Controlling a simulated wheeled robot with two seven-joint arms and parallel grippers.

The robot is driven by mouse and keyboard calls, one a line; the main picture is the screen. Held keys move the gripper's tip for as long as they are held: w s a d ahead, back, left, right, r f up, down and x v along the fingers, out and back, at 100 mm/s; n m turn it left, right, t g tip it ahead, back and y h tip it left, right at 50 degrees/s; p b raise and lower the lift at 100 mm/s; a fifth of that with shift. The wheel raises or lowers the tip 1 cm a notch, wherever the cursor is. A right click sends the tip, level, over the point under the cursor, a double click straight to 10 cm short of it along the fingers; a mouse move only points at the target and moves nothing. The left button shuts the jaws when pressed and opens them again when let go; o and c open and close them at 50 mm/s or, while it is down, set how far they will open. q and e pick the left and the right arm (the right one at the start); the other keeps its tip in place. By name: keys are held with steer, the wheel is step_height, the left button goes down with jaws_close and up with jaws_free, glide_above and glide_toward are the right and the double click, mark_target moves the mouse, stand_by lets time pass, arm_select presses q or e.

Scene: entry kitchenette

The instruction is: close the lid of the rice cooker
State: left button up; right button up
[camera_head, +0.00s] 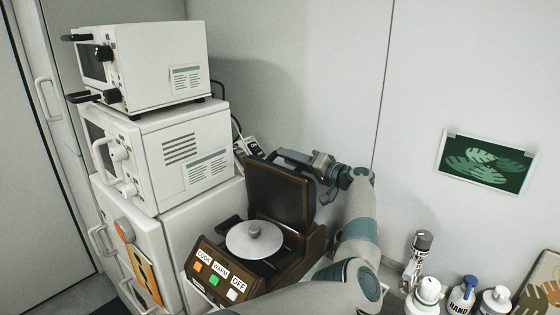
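The rice cooker (278,268) is a brown box low in the middle of the head view, with COOK, WARM and OFF buttons on its sloped front. Its dark, brown-edged lid (280,193) stands open, roughly upright at the back. A round pale disc with a grey knob (255,240) sits in the opening. My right gripper is out of view.
A white toaster oven (150,62) is stacked on a white microwave (180,150) above a white cabinet, left of the cooker. The wall is close behind; a leaf picture (486,161) hangs there.

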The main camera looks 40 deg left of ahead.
arm_select(q)
steer(key=shift+a, duration=0.3)
steer(key=shift+r, duration=0.1)
jaws_close()
